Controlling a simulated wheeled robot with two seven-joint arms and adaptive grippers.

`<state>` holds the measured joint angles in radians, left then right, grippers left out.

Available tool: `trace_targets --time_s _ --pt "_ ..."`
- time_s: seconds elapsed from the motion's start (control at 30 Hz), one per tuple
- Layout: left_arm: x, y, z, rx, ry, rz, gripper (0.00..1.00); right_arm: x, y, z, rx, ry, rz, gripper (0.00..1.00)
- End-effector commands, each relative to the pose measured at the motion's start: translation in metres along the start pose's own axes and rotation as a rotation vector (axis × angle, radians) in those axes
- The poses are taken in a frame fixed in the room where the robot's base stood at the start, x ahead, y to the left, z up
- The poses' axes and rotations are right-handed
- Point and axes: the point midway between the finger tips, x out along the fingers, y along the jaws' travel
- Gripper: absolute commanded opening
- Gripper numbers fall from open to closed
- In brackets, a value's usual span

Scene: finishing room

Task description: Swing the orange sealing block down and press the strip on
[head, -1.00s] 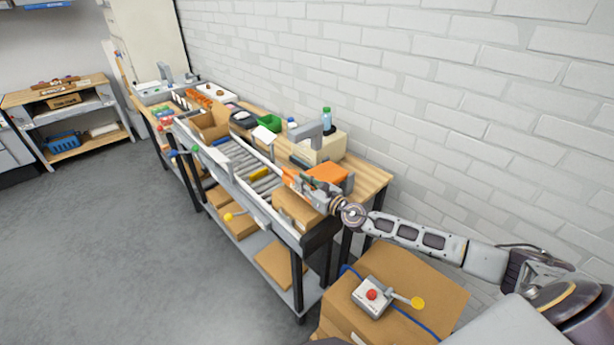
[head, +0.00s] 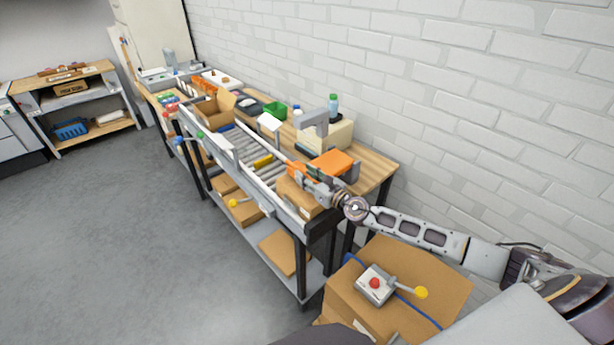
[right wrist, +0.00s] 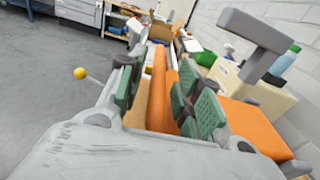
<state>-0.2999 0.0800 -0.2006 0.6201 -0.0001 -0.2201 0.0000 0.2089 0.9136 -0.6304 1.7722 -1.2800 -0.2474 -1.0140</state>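An orange block (head: 331,163) sits in a grey mount at the near end of the workbench; it shows at the right of the right wrist view (right wrist: 255,130). A second, narrower orange piece (right wrist: 158,92) stands between the green-padded fingers of my right gripper (right wrist: 160,85). The fingers are apart, with a small gap at the left pad. In the head view my right gripper (head: 310,176) is over the near end of the bench, left of the orange block. I cannot make out the strip. My left gripper is not in view.
A cardboard box (head: 297,194) sits under my right gripper. A cream block (head: 326,134) with a grey overhanging arm stands behind the orange block. The roller conveyor (head: 246,155) runs away to the left. A control box with a red button (head: 375,284) sits on a carton in front.

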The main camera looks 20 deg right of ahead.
Motion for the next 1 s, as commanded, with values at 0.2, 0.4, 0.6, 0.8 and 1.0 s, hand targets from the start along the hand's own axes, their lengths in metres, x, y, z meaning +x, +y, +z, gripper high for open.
trace_targets --time_s 0.2,0.4,0.6,0.8,1.0 --pt "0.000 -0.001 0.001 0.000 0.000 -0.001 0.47 0.000 -0.001 0.001 -0.003 -0.002 0.000 0.35" --pt "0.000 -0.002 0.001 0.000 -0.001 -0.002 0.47 -0.002 -0.001 0.001 -0.005 -0.002 0.000 0.35" --pt "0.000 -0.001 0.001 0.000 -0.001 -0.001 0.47 -0.009 -0.001 0.001 -0.004 -0.001 -0.001 0.35" --pt "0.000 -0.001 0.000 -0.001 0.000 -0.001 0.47 -0.023 -0.001 0.000 -0.005 0.000 0.000 0.35" --pt "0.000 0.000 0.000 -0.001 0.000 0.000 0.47 -0.037 -0.001 0.001 -0.005 0.000 -0.001 0.35"
